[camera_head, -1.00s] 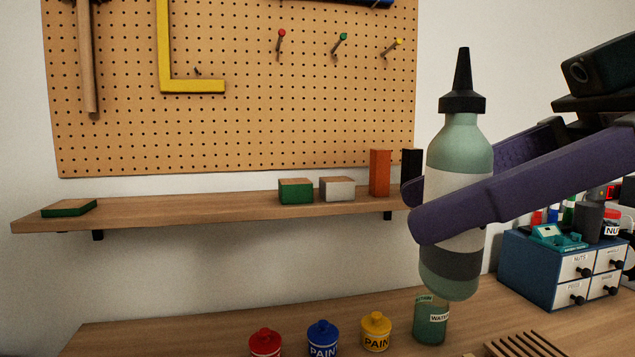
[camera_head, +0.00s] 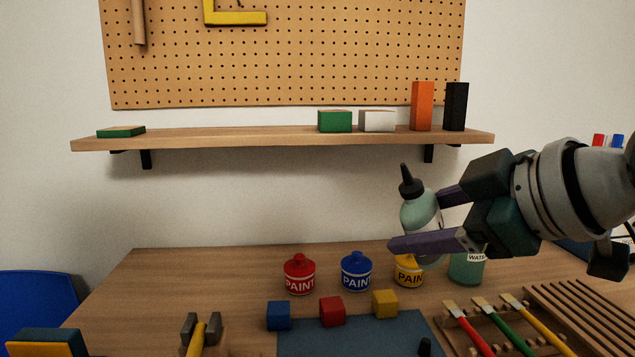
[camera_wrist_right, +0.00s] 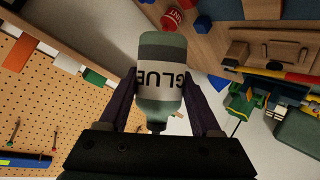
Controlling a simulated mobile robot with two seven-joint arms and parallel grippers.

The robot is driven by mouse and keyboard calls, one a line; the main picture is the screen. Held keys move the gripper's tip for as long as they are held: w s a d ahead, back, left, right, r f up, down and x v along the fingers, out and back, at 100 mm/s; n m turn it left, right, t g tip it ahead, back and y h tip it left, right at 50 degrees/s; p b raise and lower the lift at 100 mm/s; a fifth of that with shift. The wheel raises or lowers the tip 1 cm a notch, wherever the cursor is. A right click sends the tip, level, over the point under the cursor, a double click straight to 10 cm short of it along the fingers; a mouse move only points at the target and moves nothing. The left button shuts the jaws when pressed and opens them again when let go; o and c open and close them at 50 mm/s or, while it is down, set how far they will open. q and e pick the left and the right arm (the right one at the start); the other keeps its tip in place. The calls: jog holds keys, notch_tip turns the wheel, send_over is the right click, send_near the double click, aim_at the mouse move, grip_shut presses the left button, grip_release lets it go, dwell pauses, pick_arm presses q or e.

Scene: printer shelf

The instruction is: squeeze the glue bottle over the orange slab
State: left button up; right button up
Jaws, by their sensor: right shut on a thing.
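The glue bottle (camera_head: 419,212), pale green with a black nozzle, is held up in front of the wall, nozzle up and leaning slightly left. My right gripper (camera_head: 424,222) is shut around its body. In the right wrist view the bottle (camera_wrist_right: 161,105) sits between both fingers, its GLUE label upside down. An upright orange block (camera_head: 422,106), the likely orange slab, stands at the right of the wall shelf, above and behind the bottle. It seems to show in the wrist view too (camera_wrist_right: 19,52). My left gripper is not in view.
The shelf (camera_head: 250,140) also bears a black block (camera_head: 456,106), a white one, and green ones. Paint pots (camera_head: 299,278) stand on the table below the bottle, partly hidden by it. Small cubes, a blue mat (camera_head: 350,338) and brushes (camera_head: 490,325) lie nearer.

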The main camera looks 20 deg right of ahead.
jog(key=d+f+h+b, duration=0.1)
jog(key=f+h, duration=0.1)
jog(key=w+d+f+n+h+b, duration=0.1)
jog(key=f+h, duration=0.1)
jog(key=f, duration=0.1)
jog(key=w+d+f+n+h+b, duration=0.1)
jog(key=f+h, duration=0.1)
jog(key=shift+w+d+f+t, duration=0.15)
jog(key=shift+w+t, duration=0.05)
jog(key=shift+t, duration=0.1)
jog(key=w+a+f+n+t+b, duration=0.1)
jog(key=a+f+n+t+b, duration=0.1)
jog(key=a+f+n+b, duration=0.1)
jog(key=a+f+n+t+b, duration=0.2)
jog(key=a+f+n+b, duration=0.1)
jog(key=f+n+b, duration=0.2)
jog(key=w+a+f+n+t+b, duration=0.1)
jog(key=a+f+n+t+b, duration=0.1)
jog(key=b, duration=0.5)
jog(key=shift+w+a+f+n+h, duration=0.25)
jog(key=shift+f+n, duration=0.25)
jog(key=shift+n, duration=0.4)
jog(key=shift+w+a+f+n+h, duration=0.1)
jog(key=shift+a+f+n, duration=0.3)
jog(key=shift+n, duration=0.5)
jog(key=shift+d, duration=0.1)
